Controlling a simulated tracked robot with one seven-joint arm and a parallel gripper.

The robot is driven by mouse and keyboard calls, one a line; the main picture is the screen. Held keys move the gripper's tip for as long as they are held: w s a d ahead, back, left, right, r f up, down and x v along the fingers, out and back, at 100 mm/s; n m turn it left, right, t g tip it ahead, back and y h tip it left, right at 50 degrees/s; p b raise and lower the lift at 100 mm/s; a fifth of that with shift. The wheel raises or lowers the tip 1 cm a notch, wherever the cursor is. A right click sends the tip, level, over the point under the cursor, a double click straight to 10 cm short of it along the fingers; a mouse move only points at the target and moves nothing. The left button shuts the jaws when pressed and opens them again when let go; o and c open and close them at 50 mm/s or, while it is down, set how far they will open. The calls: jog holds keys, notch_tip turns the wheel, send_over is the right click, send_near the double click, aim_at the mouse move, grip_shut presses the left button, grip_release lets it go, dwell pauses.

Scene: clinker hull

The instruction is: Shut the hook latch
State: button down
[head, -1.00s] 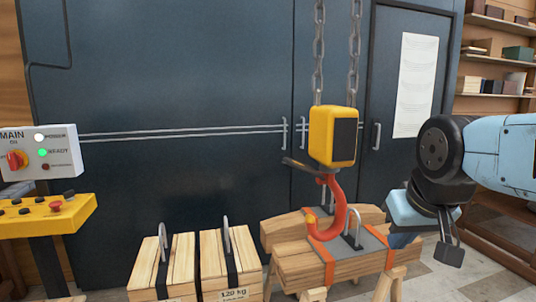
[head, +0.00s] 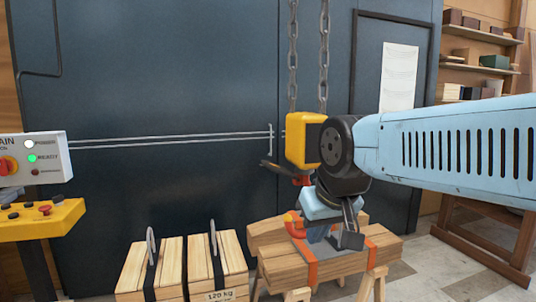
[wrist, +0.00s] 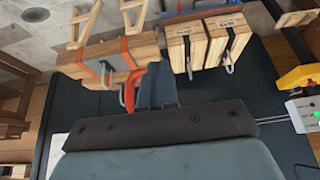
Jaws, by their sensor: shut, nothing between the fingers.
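The red hook hangs under a yellow hook block (head: 302,137). Its lower curve (head: 296,247) shows left of my gripper in the head view, with most of the shank hidden behind my wrist. The dark hook latch (head: 279,168) sticks out to the left below the block, swung away from the hook's tip. My gripper (head: 317,236) is shut and empty, low in front of the hook. In the wrist view its fingers (wrist: 157,92) are together, just right of the red hook (wrist: 130,93). I cannot tell whether they touch it. The latch is not clear there.
A strapped timber load (head: 350,264) on trestles lies under the hook. Two wooden crates (head: 150,275) with metal loops stand to the left. Chains (head: 323,60) rise from the block. A yellow control panel (head: 40,222) is at far left.

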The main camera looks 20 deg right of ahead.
jog(key=w+r+m+g, duration=0.3)
jog(key=w+r+m, duration=0.65)
jog(key=r, duration=0.45)
notch_tip(320, 180, up, 10)
jog(key=m+g+h, duration=0.1)
jog(key=m+g, duration=0.2)
jog(key=m, duration=0.5)
send_over(278, 169)
jog(key=f, duration=0.6)
jog(key=d+f, duration=0.1)
jog(key=f, duration=0.3)
jog(key=shift+w+d, duration=0.1)
jog(key=shift+w, duration=0.15)
jog(key=shift+a+f, duration=0.3)
jog(key=shift+f, duration=0.2)
jog(key=shift+a+f, duration=0.3)
jog(key=shift+f, duration=0.2)
jog(key=shift+a+f, duration=0.25)
jog(key=shift+f, duration=0.4)
jog(key=shift+d, duration=0.15)
